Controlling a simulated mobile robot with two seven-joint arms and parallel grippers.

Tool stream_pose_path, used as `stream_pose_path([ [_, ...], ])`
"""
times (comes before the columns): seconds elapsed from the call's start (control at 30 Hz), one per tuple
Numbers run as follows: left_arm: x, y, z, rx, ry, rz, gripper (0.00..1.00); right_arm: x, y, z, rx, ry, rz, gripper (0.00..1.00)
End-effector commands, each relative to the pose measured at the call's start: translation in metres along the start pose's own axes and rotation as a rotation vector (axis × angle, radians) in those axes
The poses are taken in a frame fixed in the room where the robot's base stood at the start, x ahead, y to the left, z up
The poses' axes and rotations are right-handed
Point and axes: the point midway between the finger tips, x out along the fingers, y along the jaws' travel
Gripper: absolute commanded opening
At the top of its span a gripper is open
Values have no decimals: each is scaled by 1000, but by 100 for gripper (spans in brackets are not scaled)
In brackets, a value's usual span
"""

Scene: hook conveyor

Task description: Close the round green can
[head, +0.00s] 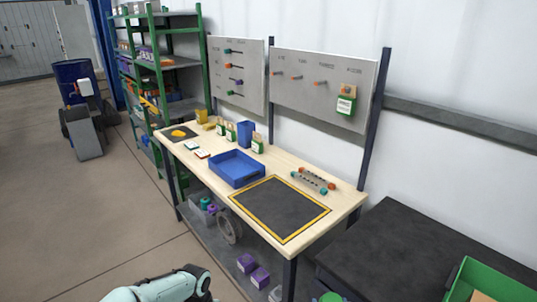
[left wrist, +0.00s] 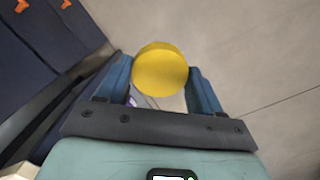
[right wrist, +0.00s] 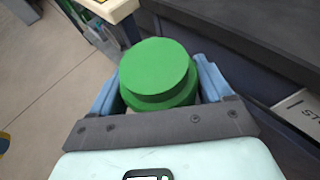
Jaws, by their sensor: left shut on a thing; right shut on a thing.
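The round green can (right wrist: 158,66) is between the fingers of my right gripper (right wrist: 160,97), which is shut on it. Its flat green top faces the right wrist camera, with a wider green rim below it; I cannot tell whether that top is a separate lid. A bit of green, likely the can, shows at the bottom edge of the head view (head: 330,298). My left gripper (left wrist: 160,84) is shut on a round yellow thing (left wrist: 160,68) with a plain flat face; I cannot tell whether it is a lid or a can. The two grippers are apart.
A workbench (head: 222,197) carries a blue tray (head: 237,182), a black mat with yellow border (head: 280,207), and small boxes. A dark table (head: 420,245) with a green crate (head: 455,285) stands at right. Open floor (head: 90,220) lies at left.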

Motion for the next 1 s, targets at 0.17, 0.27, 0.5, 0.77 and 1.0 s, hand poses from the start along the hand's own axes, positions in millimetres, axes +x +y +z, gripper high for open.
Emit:
stream_pose_path([
  [0.17,0,0,0,0,0,0,37,0,0,1,-1,-3,0,24],
  [0.27,0,0,0,0,0,0,37,0,0,1,-1,-3,0,24],
  [0.5,-1,0,0,0,1,0,37,4,16,-3,-31,-2,79,24],
  [0.77,-1,0,0,0,1,0,37,20,77,-16,-146,-2,367,24],
  [1.0,-1,0,0,0,0,0,37,30,122,-24,-236,-3,582,24],
])
